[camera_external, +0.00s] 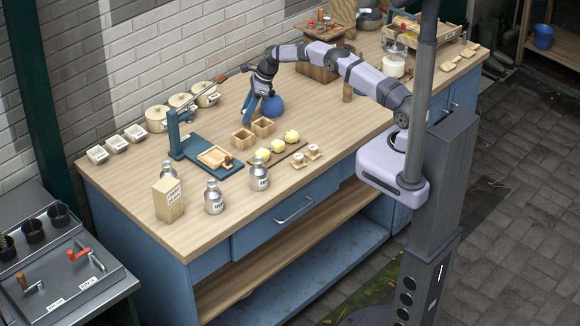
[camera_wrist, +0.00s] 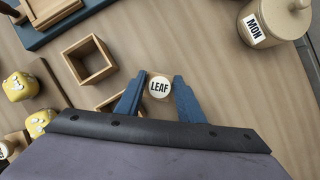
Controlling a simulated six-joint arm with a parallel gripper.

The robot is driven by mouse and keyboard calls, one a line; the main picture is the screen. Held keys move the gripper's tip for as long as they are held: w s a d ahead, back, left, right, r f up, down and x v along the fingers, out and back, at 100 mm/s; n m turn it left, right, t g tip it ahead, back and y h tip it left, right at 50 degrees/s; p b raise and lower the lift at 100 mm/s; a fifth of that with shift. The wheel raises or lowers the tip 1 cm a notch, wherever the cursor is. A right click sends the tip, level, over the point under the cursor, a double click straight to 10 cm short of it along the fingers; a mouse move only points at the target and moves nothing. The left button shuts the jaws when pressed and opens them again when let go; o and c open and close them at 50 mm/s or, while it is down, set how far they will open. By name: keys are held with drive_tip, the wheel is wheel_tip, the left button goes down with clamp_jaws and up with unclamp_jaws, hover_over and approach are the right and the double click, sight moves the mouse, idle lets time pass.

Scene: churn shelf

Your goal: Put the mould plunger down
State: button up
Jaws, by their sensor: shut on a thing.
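My gripper (camera_wrist: 160,84) is shut on the mould plunger (camera_wrist: 160,87), whose round pale end reads LEAF between the blue fingertips in the wrist view. In the external view my gripper (camera_external: 249,112) points down over the middle of the worktop, behind the wooden boxes. The plunger is too small or hidden to make out there, and I cannot tell whether it touches the worktop. One open square wooden box (camera_wrist: 110,62) shows left of the fingers in the wrist view. A second box (camera_wrist: 104,106) is partly covered by my gripper.
A lidded pot marked MON (camera_wrist: 284,24) stands at upper right in the wrist view. Yellow shaped lumps (camera_external: 292,136) lie on a board in front. A blue lever press (camera_external: 180,135) stands to the left. Bare worktop (camera_external: 318,115) lies to the right.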

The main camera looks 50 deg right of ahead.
drive_tip(key=shift+f, duration=1.1)
drive_tip(key=shift+f, duration=0.15)
drive_tip(key=o, duration=0.8)
drive_tip(key=shift+o, duration=0.2)
drive_tip(key=shift+r+p, duration=0.25)
drive_tip(key=shift+p, duration=0.05)
drive_tip(key=b+v, duration=0.3)
drive_tip(key=v, duration=0.9)
